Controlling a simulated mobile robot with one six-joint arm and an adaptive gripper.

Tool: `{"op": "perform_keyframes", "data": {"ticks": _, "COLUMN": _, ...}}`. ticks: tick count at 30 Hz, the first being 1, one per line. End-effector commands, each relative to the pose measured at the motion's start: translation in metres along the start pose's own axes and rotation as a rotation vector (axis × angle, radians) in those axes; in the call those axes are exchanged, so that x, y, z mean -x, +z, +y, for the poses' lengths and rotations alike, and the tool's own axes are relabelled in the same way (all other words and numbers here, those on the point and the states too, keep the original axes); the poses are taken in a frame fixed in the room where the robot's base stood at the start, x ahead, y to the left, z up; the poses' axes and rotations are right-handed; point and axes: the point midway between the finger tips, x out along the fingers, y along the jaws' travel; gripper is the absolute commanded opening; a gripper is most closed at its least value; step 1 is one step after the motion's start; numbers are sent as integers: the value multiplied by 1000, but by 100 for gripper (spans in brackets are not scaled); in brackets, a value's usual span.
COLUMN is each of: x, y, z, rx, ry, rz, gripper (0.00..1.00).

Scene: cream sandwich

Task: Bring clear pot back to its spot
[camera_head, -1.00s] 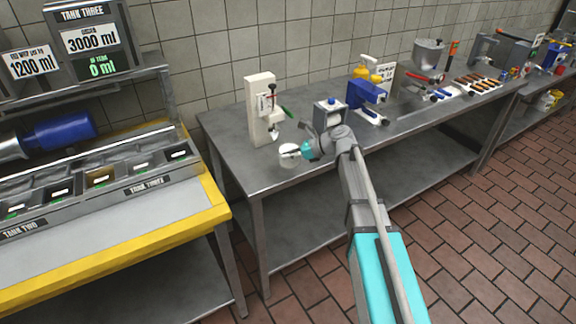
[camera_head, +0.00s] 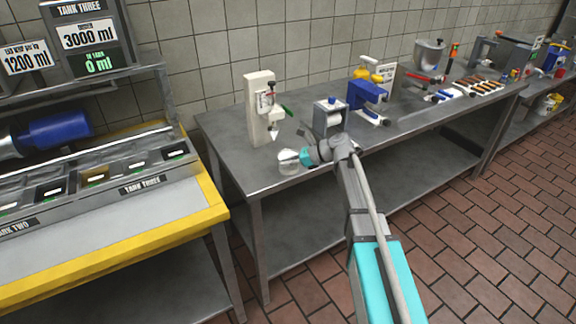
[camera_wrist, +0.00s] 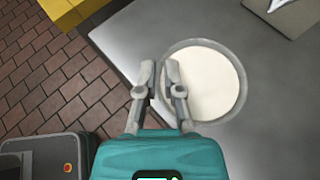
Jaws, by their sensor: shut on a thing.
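The clear pot (camera_head: 289,167) is a small see-through round pot with white contents, near the front edge of the steel table, in front of the cream-white dispenser. In the wrist view the pot (camera_wrist: 207,84) is seen from above, its white contents filling the round. My gripper (camera_head: 291,158) is at the pot's near side. In the wrist view my gripper (camera_wrist: 159,78) has one finger inside the rim and one outside, shut on the pot's wall. Whether the pot's base touches the table is hard to tell.
The steel table (camera_head: 225,137) is bare left of the pot. A cream-white dispenser (camera_head: 262,108) with a pointed nozzle stands behind it. A grey device with a blue knob (camera_head: 330,115) stands to the right. The yellow-edged tank counter (camera_head: 215,205) is at left.

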Motion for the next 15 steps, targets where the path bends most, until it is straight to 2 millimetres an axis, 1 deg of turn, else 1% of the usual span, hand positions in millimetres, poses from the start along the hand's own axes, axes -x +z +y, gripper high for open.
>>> {"op": "perform_keyframes", "data": {"ticks": 7, "x": 0, "y": 1, "z": 0, "rx": 0, "ry": 0, "rz": -1, "gripper": 0}}
{"op": "perform_keyframes", "data": {"ticks": 11, "x": -2, "y": -2, "z": 0, "rx": 0, "ry": 0, "rz": -1, "gripper": 0}}
{"op": "perform_keyframes", "data": {"ticks": 12, "x": -1, "y": -1, "z": 0, "rx": 0, "ry": 0, "rz": 0, "gripper": 17}}
{"op": "perform_keyframes", "data": {"ticks": 14, "x": -1, "y": -1, "z": 0, "rx": 0, "ry": 0, "rz": 0, "gripper": 28}}
{"op": "perform_keyframes", "data": {"ticks": 15, "x": -1, "y": -1, "z": 0, "rx": 0, "ry": 0, "rz": 0, "gripper": 36}}
